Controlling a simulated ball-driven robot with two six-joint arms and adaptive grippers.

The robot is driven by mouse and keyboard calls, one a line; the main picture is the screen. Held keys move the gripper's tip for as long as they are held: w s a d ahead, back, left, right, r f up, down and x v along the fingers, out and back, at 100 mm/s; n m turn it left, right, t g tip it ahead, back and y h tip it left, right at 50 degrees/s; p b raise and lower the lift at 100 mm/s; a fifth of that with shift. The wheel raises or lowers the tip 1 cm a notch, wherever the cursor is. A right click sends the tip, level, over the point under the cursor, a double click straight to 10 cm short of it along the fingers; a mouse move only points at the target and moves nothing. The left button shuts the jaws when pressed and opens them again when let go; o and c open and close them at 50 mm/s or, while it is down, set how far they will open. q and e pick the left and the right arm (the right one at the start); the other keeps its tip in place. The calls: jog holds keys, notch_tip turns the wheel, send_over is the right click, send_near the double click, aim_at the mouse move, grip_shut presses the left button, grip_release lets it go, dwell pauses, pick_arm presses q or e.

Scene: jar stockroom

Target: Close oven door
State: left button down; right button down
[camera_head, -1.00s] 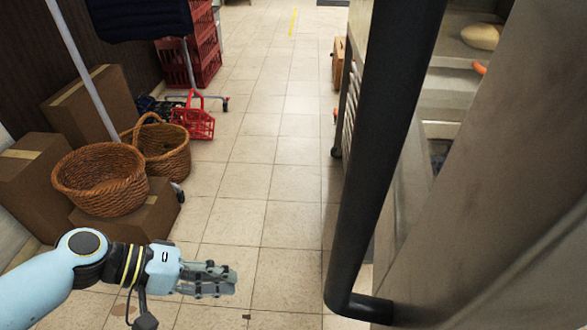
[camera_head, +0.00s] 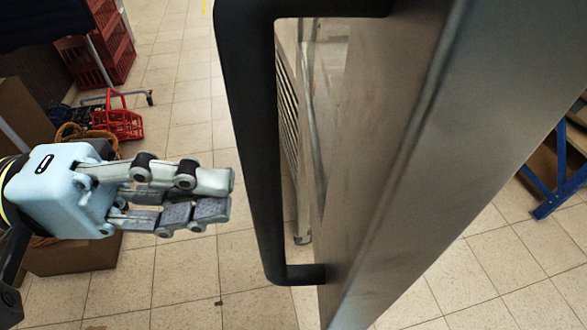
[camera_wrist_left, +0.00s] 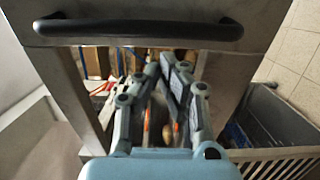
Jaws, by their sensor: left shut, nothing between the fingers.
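The oven door (camera_head: 400,150) is a grey metal panel, seen at a steep angle and filling the middle and right of the head view. Its long black bar handle (camera_head: 250,150) stands off its left face. My left gripper (camera_head: 228,195) is shut and empty, its fingertips just left of the handle in the picture; I cannot tell if they touch it. In the left wrist view the handle (camera_wrist_left: 140,31) crosses the top, beyond the fingertips (camera_wrist_left: 168,62). My right gripper is in neither view.
Red crates (camera_head: 112,40), a red basket (camera_head: 120,122) and a cardboard box (camera_head: 75,258) stand at the left. A blue metal frame (camera_head: 552,175) stands at the far right. Tiled floor (camera_head: 185,275) is clear in front and right of the door.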

aim_at(329, 185)
pick_arm(q)
jog(key=d, duration=0.1)
jog(key=d+p, duration=0.1)
jog(key=d, duration=0.3)
jog(key=shift+w+d+r, duration=0.1)
jog(key=shift+w+d, duration=0.1)
jog(key=shift+w, duration=0.05)
jog(key=shift+d+p, duration=0.3)
jog(key=shift+d, duration=0.55)
